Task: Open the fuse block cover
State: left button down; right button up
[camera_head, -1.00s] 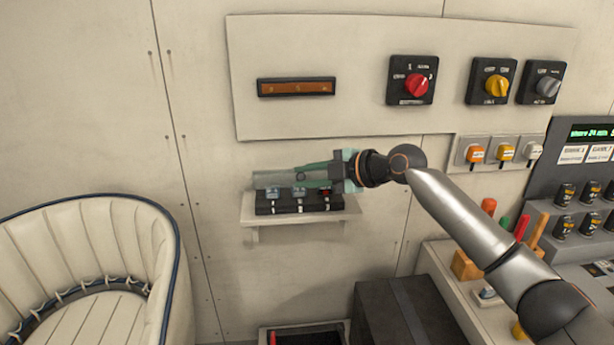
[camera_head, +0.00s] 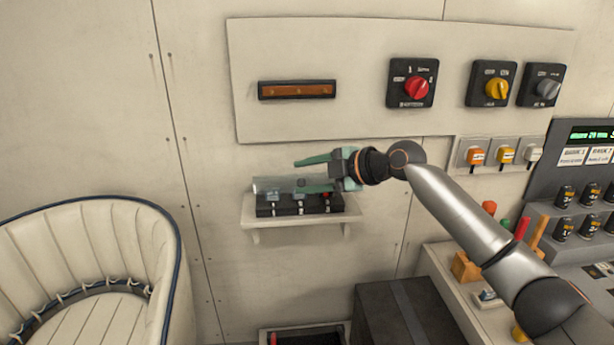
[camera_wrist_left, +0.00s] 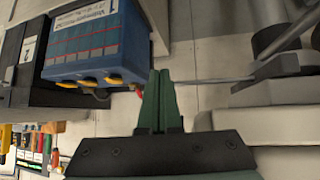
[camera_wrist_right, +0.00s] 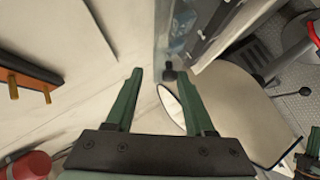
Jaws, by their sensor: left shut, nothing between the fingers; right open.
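The fuse block (camera_head: 268,208) is a black unit with several small fuses on a white wall shelf (camera_head: 250,223). Its clear cover (camera_head: 268,185) appears as a translucent strip low over the block's top. Its exact angle is hard to tell. My right gripper (camera_head: 298,175) is open, with one green finger above the cover and the other across its right part; contact cannot be told. In the right wrist view, the gripper (camera_wrist_right: 160,72) is empty, with a clear pane (camera_wrist_right: 163,30) just beyond the fingertips. My left gripper (camera_wrist_left: 160,75) is shut and empty, away from the block.
A panel (camera_head: 350,115) with rotary switches, including a red one (camera_head: 416,88), is above the shelf. A cream chair (camera_head: 90,260) is at left, a dark box (camera_head: 385,310) below right. A blue box (camera_wrist_left: 100,45) is near my left gripper.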

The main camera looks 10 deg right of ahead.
jog(key=shift+d, duration=0.1)
jog(key=b+v, duration=0.3)
jog(key=v, duration=0.9)
jog(key=shift+s, duration=0.1)
